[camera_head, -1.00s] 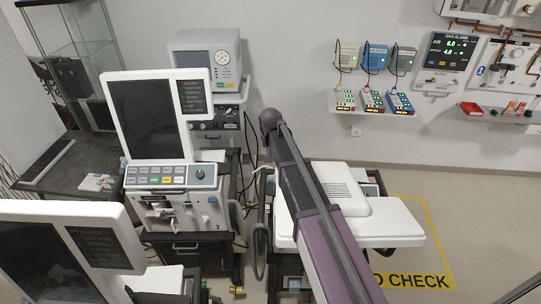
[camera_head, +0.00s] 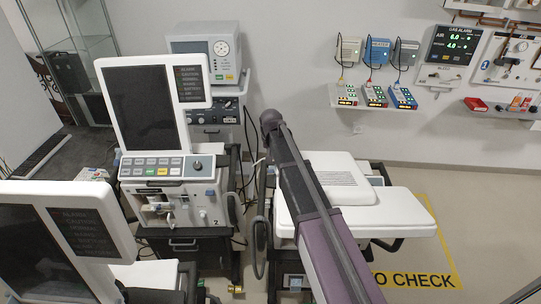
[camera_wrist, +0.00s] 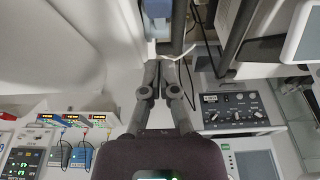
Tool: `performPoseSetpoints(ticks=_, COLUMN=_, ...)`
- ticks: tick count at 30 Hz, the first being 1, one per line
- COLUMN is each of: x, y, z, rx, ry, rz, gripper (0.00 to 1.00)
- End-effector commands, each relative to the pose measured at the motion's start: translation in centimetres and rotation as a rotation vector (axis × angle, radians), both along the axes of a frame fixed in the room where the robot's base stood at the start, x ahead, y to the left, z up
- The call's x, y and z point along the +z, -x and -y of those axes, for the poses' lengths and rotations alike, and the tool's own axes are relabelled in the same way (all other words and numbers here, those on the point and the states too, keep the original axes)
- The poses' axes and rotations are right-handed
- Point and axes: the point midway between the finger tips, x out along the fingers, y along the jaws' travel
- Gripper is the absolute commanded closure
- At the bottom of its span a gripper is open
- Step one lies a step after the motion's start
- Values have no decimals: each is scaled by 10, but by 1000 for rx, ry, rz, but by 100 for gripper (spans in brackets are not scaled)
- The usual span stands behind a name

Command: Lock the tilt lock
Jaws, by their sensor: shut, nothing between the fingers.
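I cannot pick out the tilt lock in either view. In the head view, a ventilator marked 2 (camera_head: 172,190) stands left of centre, with a tall dark screen (camera_head: 150,105) above its button panel. A second, nearer ventilator screen (camera_head: 45,245) is at the lower left. My arm crosses the lower middle of the head view and hides what lies behind it; the gripper's fingers cannot be made out there. In the wrist view, my gripper (camera_wrist: 160,68) is shut and empty, with its fingers close together. No contact with any object can be made out.
A white-topped cart (camera_head: 390,215) stands beside and behind my arm. A grey machine with a round gauge (camera_head: 208,55) is at the back. A gas alarm panel (camera_head: 452,45) and a shelf of coloured modules (camera_head: 375,105) are on the wall.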

Motion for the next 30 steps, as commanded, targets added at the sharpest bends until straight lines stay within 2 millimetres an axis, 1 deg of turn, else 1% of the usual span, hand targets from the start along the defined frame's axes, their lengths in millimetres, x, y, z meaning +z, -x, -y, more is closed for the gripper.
performPoseSetpoints(ticks=1, x=-8, y=-1, z=0, rx=0, ry=0, rz=0, gripper=100)
performPoseSetpoints(ticks=12, x=-32, y=15, z=1, rx=0, ry=0, rz=0, gripper=100)
performPoseSetpoints(ticks=19, x=-39, y=20, z=2, rx=-1, ry=0, rz=0, gripper=100)
performPoseSetpoints(ticks=30, x=-39, y=20, z=2, rx=-1, ry=0, rz=0, gripper=100)
